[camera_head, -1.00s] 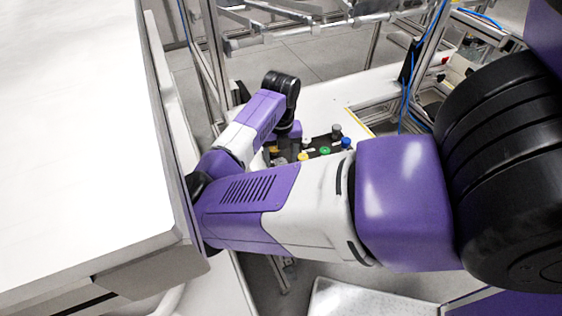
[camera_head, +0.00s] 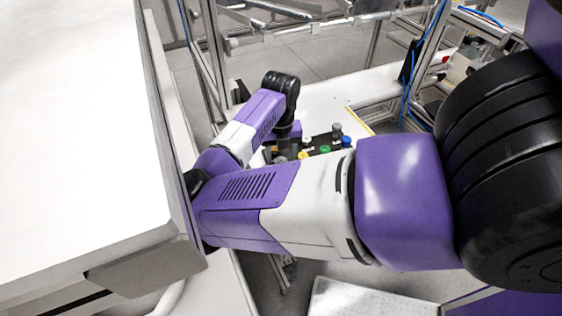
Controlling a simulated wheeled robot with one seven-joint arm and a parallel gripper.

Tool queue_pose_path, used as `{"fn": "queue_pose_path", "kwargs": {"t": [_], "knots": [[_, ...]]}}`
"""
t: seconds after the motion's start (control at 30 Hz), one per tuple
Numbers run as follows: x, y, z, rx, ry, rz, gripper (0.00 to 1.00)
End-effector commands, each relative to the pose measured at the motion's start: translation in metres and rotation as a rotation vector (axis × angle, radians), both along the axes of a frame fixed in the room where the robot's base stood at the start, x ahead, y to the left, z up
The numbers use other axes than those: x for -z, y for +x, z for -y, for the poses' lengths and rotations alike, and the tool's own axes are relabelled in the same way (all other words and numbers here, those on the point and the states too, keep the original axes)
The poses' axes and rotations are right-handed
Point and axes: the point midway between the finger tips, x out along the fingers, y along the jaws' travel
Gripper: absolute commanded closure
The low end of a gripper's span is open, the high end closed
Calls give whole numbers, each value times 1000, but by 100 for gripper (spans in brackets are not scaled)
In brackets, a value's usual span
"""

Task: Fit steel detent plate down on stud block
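A dark block or tray (camera_head: 320,141) with several small coloured pieces on it lies on the white table beyond my arm. The pieces include a grey one (camera_head: 336,130), a blue one (camera_head: 346,141), a green one (camera_head: 325,149) and yellow ones. My arm's near links cover its front part. My wrist bends down beside its left side, and the fingers are hidden behind the arm. I cannot make out the steel detent plate or tell which part is the stud block.
The white table (camera_head: 330,97) is clear behind the dark block. Metal frames with blue cables (camera_head: 408,100) stand at the right and back. A large white panel (camera_head: 75,130) fills the left side.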

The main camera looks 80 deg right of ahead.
Motion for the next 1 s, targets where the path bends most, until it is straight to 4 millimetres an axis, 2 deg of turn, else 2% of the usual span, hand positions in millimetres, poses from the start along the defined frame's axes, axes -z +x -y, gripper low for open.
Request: {"fn": "queue_pose_path", "kwargs": {"t": [0.03,0.2,0.27,0.57,0.73,0.87,1.0], "knots": [[0,0,0,0,0,0,58],[0,0,0,0,0,0,92],[0,0,0,0,0,0,100],[-2,0,0,0,0,-1,100],[-12,1,0,1,-1,2,100],[-33,1,1,3,-3,3,100],[-68,1,1,4,-4,5,100]]}}
